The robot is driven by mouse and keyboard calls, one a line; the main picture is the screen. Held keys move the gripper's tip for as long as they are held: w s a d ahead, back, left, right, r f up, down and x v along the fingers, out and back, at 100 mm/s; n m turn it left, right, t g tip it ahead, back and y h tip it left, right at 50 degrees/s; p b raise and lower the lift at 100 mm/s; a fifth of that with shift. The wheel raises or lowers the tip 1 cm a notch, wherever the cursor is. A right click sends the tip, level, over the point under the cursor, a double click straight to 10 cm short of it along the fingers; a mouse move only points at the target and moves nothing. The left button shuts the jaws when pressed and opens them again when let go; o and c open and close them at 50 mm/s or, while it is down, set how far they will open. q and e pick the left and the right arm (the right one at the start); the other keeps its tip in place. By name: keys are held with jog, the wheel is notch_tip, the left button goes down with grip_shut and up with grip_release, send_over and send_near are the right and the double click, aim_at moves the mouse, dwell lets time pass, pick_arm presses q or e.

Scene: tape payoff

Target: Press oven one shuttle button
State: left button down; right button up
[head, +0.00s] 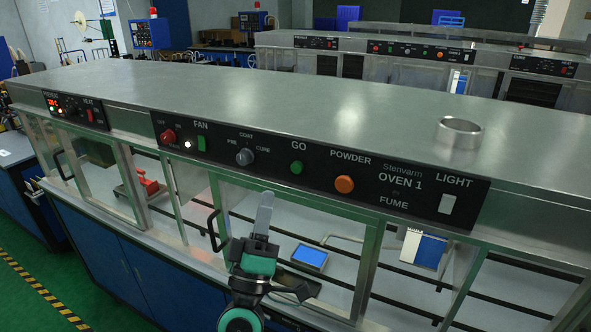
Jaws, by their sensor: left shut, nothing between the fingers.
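The oven one control panel (400,191) runs along the front of the metal hood. No label reading shuttle is legible. My left gripper (265,196) is shut and empty, its fingers pointing up. It shows in front of the glazed doors, below the panel and below-left of the green button, with a gap in the picture between them. I cannot tell its depth from the panel. My right gripper is not in view.
The panel also has a red knob (168,136), a green fan switch (201,143), a grey selector (245,157) and a white light switch (447,204). A door handle (214,230) sticks out left of my gripper. A metal ring (460,133) stands on the hood.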

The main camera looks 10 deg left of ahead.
aim_at(297, 168)
pick_arm(q)
jog(key=shift+w+d+b, duration=0.25)
jog(key=shift+w+d, duration=0.2)
jog(key=shift+w, duration=0.8)
jog(key=shift+w+d+b, duration=0.3)
jog(key=shift+w+d, duration=0.15)
jog(key=shift+w, duration=0.85)
jog(key=shift+w+d+b, duration=0.25)
jog(key=shift+w+d, duration=0.2)
jog(key=shift+w, duration=0.8)
jog(key=shift+w, duration=0.1)
jog(key=shift+w+d, duration=0.15)
jog(key=shift+w, duration=0.15)
